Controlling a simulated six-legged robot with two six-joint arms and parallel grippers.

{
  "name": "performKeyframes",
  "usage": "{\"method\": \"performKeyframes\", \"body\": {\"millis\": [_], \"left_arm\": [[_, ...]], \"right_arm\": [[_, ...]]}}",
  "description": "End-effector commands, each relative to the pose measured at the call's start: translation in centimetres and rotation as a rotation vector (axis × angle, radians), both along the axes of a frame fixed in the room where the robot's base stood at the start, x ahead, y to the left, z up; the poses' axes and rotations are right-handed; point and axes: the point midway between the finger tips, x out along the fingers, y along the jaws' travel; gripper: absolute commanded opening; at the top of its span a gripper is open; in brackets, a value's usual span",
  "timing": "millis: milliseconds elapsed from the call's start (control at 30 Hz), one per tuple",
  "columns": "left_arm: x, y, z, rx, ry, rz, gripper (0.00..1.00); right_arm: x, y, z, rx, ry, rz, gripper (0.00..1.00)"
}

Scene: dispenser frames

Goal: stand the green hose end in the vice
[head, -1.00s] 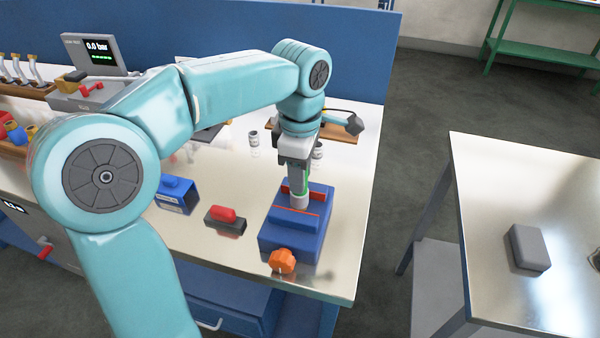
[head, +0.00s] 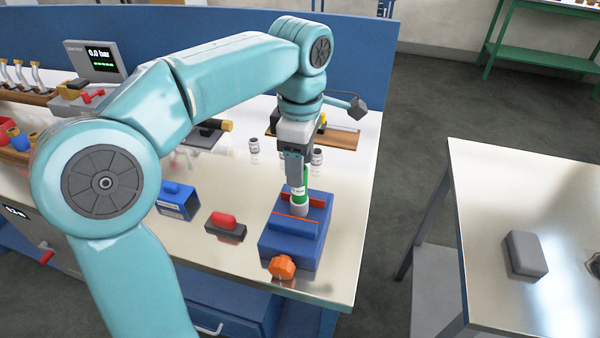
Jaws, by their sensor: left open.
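The green hose end (head: 300,193) stands upright in the blue vice (head: 290,245), its light grey lower part between the red-edged jaws. The vice has an orange knob (head: 282,267) at its front. My left gripper (head: 296,178) is just above the vice, pointing down at the hose end's upper part. It is open, with a finger in front of part of the green body. Whether a finger still touches the hose end I cannot tell. My right gripper is not in view.
Left of the vice are a red-topped dark block (head: 225,226) and a blue box (head: 177,201). Small jars (head: 254,146) stand behind. A gauge display (head: 92,60) is at the back left. A separate table at right holds a grey block (head: 526,254).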

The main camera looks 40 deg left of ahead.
Motion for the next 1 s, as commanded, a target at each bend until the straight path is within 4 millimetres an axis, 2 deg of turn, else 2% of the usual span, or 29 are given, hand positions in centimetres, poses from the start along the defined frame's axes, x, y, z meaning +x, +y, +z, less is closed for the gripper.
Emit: {"method": "performKeyframes", "body": {"millis": [33,100,200,333,500,1000], "left_arm": [[0.1,0.0,1.6,0.000,-0.004,-0.001,0.59],[0.1,0.0,3.3,0.000,-0.004,-0.001,0.59],[0.1,0.0,5.2,-0.001,-0.003,-0.001,0.59],[0.1,0.0,6.7,0.000,-0.001,-0.002,0.59],[0.0,0.0,7.4,0.000,0.001,-0.001,0.59],[0.0,0.0,7.3,0.000,0.001,0.000,0.59]], "right_arm": [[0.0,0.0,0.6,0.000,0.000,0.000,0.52],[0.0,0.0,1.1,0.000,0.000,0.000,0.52],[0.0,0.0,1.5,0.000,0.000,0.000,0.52],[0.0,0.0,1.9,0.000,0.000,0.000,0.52],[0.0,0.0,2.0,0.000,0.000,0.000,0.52],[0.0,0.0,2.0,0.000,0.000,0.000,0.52]]}}
